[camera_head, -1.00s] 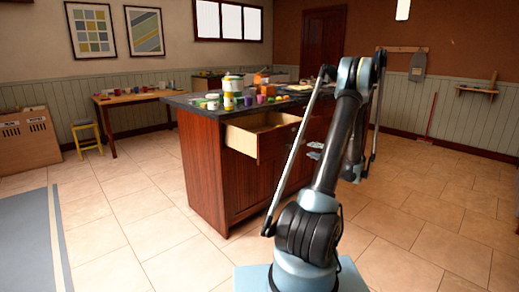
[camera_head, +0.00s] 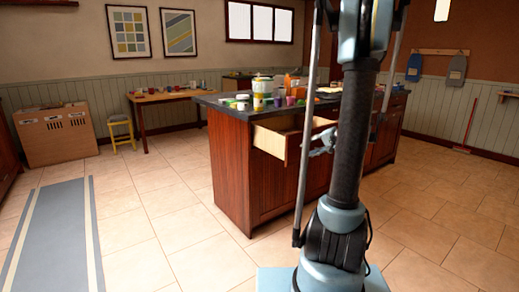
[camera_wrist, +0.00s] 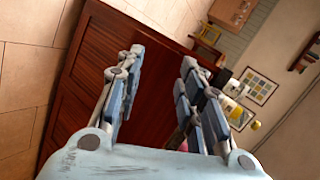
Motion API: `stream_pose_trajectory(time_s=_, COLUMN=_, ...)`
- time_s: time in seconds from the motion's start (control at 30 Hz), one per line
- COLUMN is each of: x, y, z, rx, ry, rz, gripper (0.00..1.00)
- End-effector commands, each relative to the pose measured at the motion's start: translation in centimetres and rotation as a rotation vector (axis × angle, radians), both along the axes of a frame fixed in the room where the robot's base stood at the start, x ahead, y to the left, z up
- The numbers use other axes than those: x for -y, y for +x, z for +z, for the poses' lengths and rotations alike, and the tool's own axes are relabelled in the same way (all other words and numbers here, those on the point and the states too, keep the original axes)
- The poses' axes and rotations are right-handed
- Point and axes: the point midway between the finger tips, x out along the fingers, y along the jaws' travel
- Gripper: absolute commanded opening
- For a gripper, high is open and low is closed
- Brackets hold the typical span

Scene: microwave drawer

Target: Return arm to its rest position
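My arm (camera_head: 345,130) stands nearly upright in the head view, in front of the wooden kitchen island (camera_head: 228,165). My gripper (camera_wrist: 160,75) is open in the wrist view, with a clear gap between its two fingers and the island's red-brown side panel (camera_wrist: 85,75) behind them. In the head view, part of the gripper (camera_head: 320,146) shows beside the arm, near the front of an open drawer (camera_head: 270,140). The arm hides part of it, and I cannot tell whether it touches the drawer.
Pots, cups and jars crowd the dark countertop (camera_head: 215,99). A side table (camera_head: 170,97) and yellow stool (camera_head: 121,130) stand at the back left, beside a wooden cabinet (camera_head: 60,138). A grey striped mat (camera_head: 50,235) lies at left. The tiled floor at right is clear.

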Motion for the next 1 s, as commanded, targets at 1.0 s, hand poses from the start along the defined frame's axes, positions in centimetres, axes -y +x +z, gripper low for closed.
stream_pose_trajectory(time_s=1.0, x=-8.0, y=-24.8, z=-2.5, rx=-0.191, ry=-0.581, rz=0.282, gripper=0.35)
